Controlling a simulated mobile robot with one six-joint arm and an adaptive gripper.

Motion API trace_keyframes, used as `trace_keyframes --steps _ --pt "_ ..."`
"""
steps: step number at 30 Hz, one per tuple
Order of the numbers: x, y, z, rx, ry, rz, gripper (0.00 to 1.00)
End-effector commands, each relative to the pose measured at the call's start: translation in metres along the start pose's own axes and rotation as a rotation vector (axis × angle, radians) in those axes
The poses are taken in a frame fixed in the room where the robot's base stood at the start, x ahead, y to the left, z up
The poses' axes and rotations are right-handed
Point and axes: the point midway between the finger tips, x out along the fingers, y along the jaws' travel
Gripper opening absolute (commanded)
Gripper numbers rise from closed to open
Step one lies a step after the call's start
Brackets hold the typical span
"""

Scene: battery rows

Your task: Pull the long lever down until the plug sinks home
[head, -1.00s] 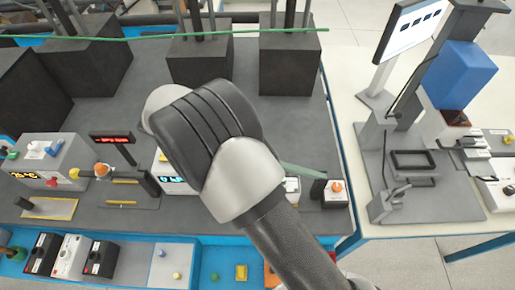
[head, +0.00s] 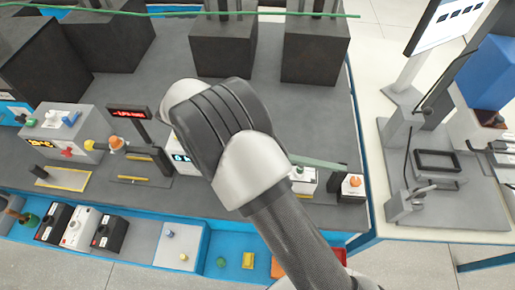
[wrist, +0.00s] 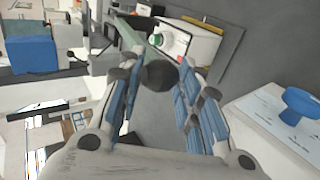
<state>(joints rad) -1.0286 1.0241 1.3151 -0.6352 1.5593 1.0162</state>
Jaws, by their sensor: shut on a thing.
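In the wrist view my gripper (wrist: 160,72) is shut on a dark round knob (wrist: 158,77), which sits between its blue-padded fingers. A long grey-green bar (wrist: 130,32), likely the lever, runs away beyond the fingers; whether the knob is its end is not clear. In the head view the bar (head: 318,163) shows to the right of my wrist, close above a white box (head: 304,182). My arm hides the fingers, the knob and the rest of the bar there. I cannot make out the plug in either view.
A box with an orange button (head: 352,183) stands at right. Dark blocks (head: 222,50) stand at the back. A blue tray (head: 215,245) runs along the front.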

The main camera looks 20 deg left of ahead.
Motion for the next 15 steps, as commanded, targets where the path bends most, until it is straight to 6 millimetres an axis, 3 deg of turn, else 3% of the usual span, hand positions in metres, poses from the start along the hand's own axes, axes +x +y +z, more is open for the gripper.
trace_keyframes --steps 8,15 --pt "-0.0003 -0.0002 0.0 0.0 0.0 -0.001 0.49" --pt "-0.0001 0.0002 -0.0001 0.0 0.0 0.0 0.5"
